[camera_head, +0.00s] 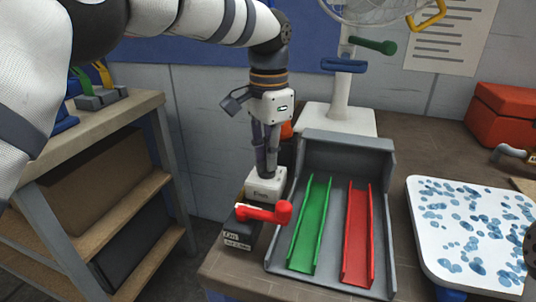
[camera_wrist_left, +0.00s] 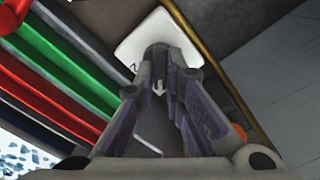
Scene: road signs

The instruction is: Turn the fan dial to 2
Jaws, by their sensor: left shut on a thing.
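The fan (camera_head: 345,75) stands at the back on a white pole and square base, its wire cage cut off by the top edge. In the left wrist view, the fingers (camera_wrist_left: 158,70) close on a small dark knob, which I take as the fan dial (camera_wrist_left: 160,47), on the white box face (camera_wrist_left: 135,42). The fingers hide most of the dial, so its setting cannot be read. My right gripper is not in view.
A red lever (camera_head: 265,212) on a dark labelled box sits just in front. A grey tray (camera_head: 345,150) with a green channel (camera_head: 309,225) and a red channel (camera_head: 357,235) stands close right. A blue-spotted white board (camera_head: 425,230) lies further right, a red toolbox (camera_head: 505,112) behind.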

